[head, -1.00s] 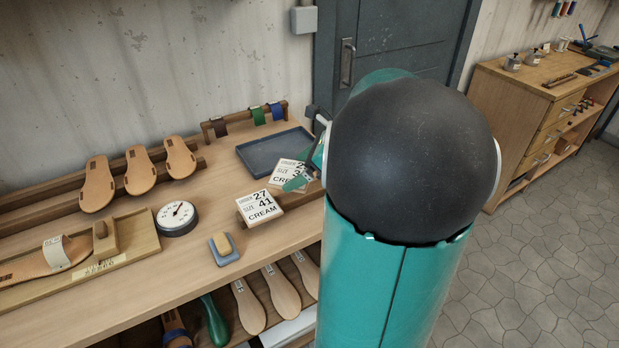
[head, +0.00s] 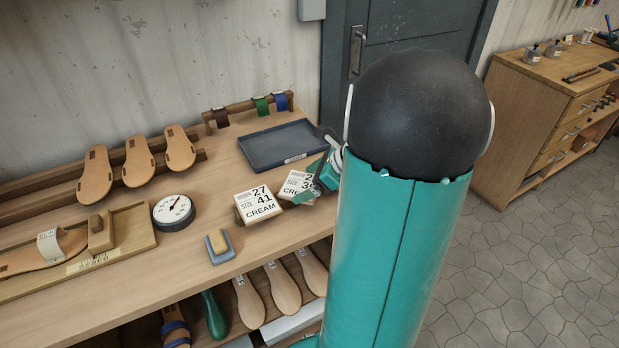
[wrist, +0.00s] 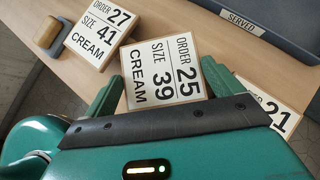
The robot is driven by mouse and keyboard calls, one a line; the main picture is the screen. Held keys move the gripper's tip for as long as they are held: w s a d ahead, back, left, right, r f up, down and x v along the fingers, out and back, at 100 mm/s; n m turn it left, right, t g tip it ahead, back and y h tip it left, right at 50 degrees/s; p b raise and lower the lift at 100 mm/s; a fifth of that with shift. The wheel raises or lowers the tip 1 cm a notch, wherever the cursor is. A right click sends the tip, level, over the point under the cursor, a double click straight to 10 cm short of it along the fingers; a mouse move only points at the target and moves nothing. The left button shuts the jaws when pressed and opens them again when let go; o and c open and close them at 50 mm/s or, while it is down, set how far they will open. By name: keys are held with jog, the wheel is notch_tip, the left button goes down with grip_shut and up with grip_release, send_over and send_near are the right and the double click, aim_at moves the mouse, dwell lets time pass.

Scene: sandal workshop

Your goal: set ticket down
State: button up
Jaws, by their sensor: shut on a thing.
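The order 25, size 39, cream ticket (wrist: 164,68) is a white card on a wooden block. My gripper (wrist: 162,72) is shut on it, with one green finger on each side. In the head view the held ticket (head: 298,185) is at the bench's front right, partly hidden by my gripper (head: 318,183). I cannot tell whether its underside touches the bench. The order 27, size 41, cream ticket (head: 257,204) stands just left of it; it also shows in the wrist view (wrist: 103,35). A third ticket marked 21 (wrist: 272,108) is half hidden behind my right finger.
A dark tray labelled served (head: 284,146) lies behind the tickets. The bench's front edge is close to the tickets.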

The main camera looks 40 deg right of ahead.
jog(key=shift+w, duration=0.1)
jog(key=shift+f, duration=0.1)
jog(key=o, duration=0.7)
jog(key=shift+f, duration=0.1)
jog(key=shift+s+d+r, duration=0.15)
jog(key=shift+s+r, duration=0.15)
jog(key=shift+r, duration=0.2)
jog(key=v, duration=1.1)
jog(key=shift+s+a+r+n+g+h, duration=0.4)
jog(key=shift+a+r+n+h, duration=0.35)
jog(key=shift+a+n, duration=4.45)
jog(key=shift+s+a+r+n+g+h, duration=0.4)
jog(key=shift+a+r+n+h, duration=0.25)
jog(key=shift+a+n, duration=4.55)
jog(key=shift+s+a+r+n+g+h, duration=0.35)
jog(key=shift+a+r+n+h, duration=0.4)
jog(key=shift+a+n, duration=4.45)
